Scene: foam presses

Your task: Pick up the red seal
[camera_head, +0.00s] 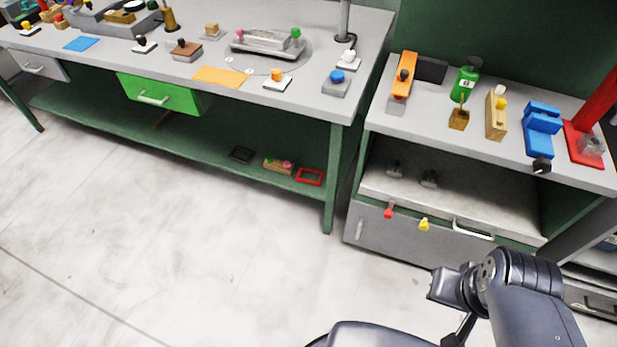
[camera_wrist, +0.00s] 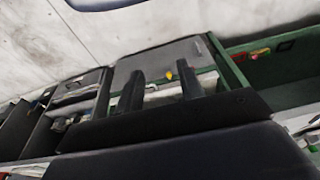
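A red rectangular ring, which looks like the red seal (camera_head: 309,176), lies flat on the green lower shelf under the long workbench, near its right end. In the wrist view a small red shape on the green shelf (camera_wrist: 286,45) appears to be the same seal. My gripper (camera_wrist: 160,70) shows in the wrist view as two dark fingers spread apart with nothing between them. It is well away from the seal, over the floor and in front of the right cabinet. In the head view my arm is at the lower right, and the fingers cannot be made out.
A block with coloured knobs (camera_head: 278,166) lies left of the seal, and a black ring (camera_head: 241,154) farther left. A green bench leg (camera_head: 329,203) stands to its right. The grey cabinet (camera_head: 400,232) has red and yellow knobs (camera_head: 424,224). The left floor is clear.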

